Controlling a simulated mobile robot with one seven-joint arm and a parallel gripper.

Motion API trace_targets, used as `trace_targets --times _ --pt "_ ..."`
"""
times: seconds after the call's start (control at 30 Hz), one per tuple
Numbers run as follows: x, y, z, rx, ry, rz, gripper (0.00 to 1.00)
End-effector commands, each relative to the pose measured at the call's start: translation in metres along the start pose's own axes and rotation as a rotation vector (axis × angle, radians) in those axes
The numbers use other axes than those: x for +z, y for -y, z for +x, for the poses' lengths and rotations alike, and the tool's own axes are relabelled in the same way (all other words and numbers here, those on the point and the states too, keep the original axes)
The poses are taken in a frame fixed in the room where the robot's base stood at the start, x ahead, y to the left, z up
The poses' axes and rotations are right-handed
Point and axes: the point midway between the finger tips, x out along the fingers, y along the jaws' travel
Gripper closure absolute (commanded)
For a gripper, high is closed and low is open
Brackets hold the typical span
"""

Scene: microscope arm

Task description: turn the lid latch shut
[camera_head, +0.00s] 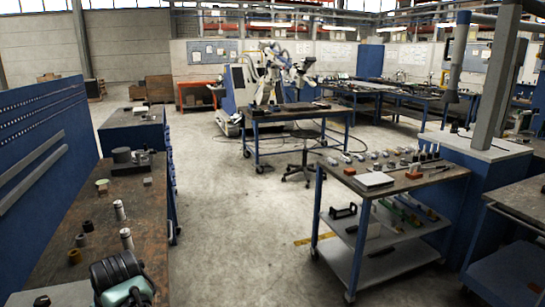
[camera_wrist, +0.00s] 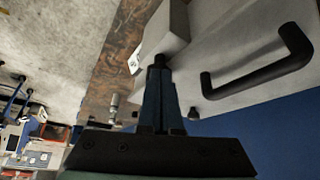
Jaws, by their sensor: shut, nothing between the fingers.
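In the wrist view my gripper (camera_wrist: 160,62) is shut and empty, its dark fingers together. The fingertips are at a pale block (camera_wrist: 165,30) with a small white label; I cannot tell if they touch it. A pale grey panel (camera_wrist: 235,35), perhaps the lid, carries a black bar handle (camera_wrist: 262,68) to the right of the fingers. A small dark knob (camera_wrist: 193,113) shows just right of the fingers. I cannot make out clearly which part is the latch. In the head view a pale surface (camera_head: 62,294) shows at the bottom left, beside my dark wrist; the fingertips are hidden there.
A brown-topped bench (camera_head: 95,215) on the left holds several small cylinders and blocks, with a blue panel (camera_head: 40,140) beside it. A cart (camera_head: 410,180) with small parts stands at right. The concrete floor (camera_head: 235,235) between is clear.

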Motion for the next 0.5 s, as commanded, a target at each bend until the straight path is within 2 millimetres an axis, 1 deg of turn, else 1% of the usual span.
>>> trace_targets --times 0.5 --pt "-0.002 -0.013 0.002 0.0 -0.001 0.001 1.0"
